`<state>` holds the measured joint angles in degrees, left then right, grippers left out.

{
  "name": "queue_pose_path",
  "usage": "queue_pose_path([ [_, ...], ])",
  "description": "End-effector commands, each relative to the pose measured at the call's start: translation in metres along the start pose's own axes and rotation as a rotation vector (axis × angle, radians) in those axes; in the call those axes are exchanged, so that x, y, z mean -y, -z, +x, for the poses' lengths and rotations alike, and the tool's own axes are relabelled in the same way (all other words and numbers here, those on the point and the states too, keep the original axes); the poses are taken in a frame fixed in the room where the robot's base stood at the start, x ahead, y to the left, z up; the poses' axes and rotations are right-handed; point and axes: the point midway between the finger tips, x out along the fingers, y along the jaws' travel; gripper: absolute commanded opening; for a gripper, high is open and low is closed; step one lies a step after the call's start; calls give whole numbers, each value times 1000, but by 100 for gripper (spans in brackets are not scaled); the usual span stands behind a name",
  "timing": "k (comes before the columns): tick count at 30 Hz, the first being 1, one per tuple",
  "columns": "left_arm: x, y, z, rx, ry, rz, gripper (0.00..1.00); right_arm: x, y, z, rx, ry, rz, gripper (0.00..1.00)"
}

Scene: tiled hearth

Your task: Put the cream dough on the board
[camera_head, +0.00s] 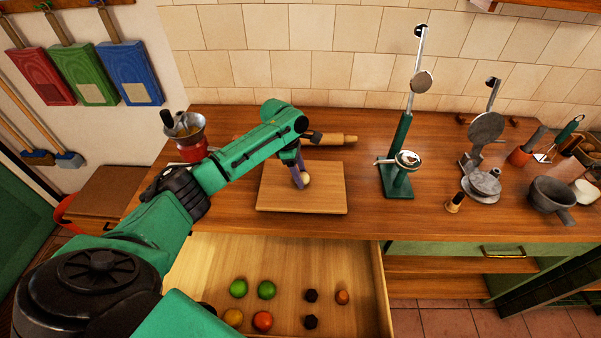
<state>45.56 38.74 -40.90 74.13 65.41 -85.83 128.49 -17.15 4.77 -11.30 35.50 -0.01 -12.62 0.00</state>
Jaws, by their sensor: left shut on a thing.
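The board (327,195) is a light wooden square lying on the brown counter near its front edge. The cream dough (306,178) is a small pale ball, seen at the fingertips of my left gripper (302,179). My left gripper is shut on the dough, over the middle of the board. I cannot tell whether the dough touches the board. The fingers partly hide the dough. My right gripper is not in view.
An open drawer (350,260) below the counter holds limes, other fruit and dark pieces. A rolling pin (335,139) lies behind the board. A green press (396,165) stands to its right, a red grinder (190,145) to its left.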

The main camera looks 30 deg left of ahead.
Motion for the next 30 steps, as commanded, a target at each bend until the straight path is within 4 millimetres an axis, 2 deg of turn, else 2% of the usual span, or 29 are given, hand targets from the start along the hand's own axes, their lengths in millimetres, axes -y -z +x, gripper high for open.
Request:
queue_pose_path([
  [5, 0, 0, 2, 0, 1, 0, 1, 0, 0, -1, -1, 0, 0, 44],
  [6, 0, 0, 2, 0, 0, 0, 70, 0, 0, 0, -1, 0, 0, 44],
  [7, 0, 0, 2, 0, 0, 0, 81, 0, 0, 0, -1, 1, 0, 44],
  [8, 0, 0, 2, 0, 0, 0, 84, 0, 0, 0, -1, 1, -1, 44],
  [17, 0, 0, 0, 0, 0, 0, 84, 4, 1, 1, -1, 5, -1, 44],
  [20, -1, 0, -9, 2, -1, 1, 84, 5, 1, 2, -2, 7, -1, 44],
  [23, -1, 0, -30, 1, -3, 1, 84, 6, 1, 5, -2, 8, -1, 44],
  [30, -1, 0, -95, 1, -3, 1, 84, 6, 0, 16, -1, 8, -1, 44],
])
